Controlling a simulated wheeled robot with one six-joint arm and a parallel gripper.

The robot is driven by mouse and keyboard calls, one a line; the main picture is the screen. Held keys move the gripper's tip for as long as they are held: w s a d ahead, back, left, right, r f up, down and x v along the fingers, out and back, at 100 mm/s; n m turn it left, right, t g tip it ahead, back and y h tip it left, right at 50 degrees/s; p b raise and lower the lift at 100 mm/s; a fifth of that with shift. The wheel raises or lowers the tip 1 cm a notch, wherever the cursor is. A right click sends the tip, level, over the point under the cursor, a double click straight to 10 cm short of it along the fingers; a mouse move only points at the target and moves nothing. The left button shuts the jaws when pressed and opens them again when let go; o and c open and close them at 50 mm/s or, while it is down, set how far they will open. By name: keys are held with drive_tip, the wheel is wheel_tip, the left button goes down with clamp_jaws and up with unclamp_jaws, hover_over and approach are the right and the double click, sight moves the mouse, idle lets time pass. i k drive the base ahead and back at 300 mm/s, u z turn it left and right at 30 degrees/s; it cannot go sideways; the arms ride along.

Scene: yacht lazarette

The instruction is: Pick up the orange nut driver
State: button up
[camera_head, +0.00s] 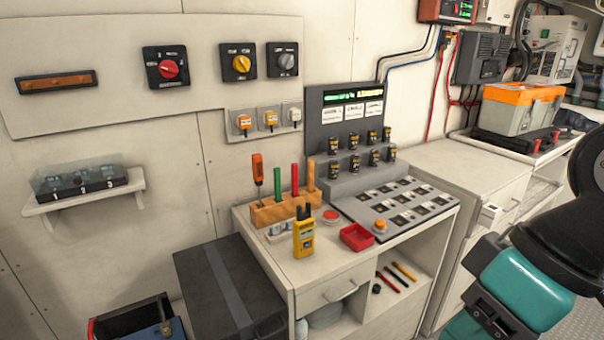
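An orange-handled driver (258,168) stands upright in a wooden block (268,213) on the white cabinet top, handle up, with its thin shaft showing below the handle. It is at the left end of the block. A green-handled tool (280,180) and a red-handled tool (295,178) stand beside it in the same block. On the open shelf below lie a red tool (388,282) and an orange-yellow tool (404,271), too small to identify. My teal and black arm shows at the right edge, well apart from the block. My gripper's fingertips are not in view.
A yellow meter (304,238) stands in front of the block. A red tray (356,237) and a button console (395,205) are to the right. A dark box (228,290) stands left of the cabinet. An orange-lidded toolbox (522,108) sits at the back right.

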sight(257, 159)
drive_tip(key=z, duration=0.25)
drive_tip(key=i, duration=0.9)
drive_tip(key=u, duration=0.65)
drive_tip(key=i, duration=0.7)
drive_tip(key=u, duration=0.75)
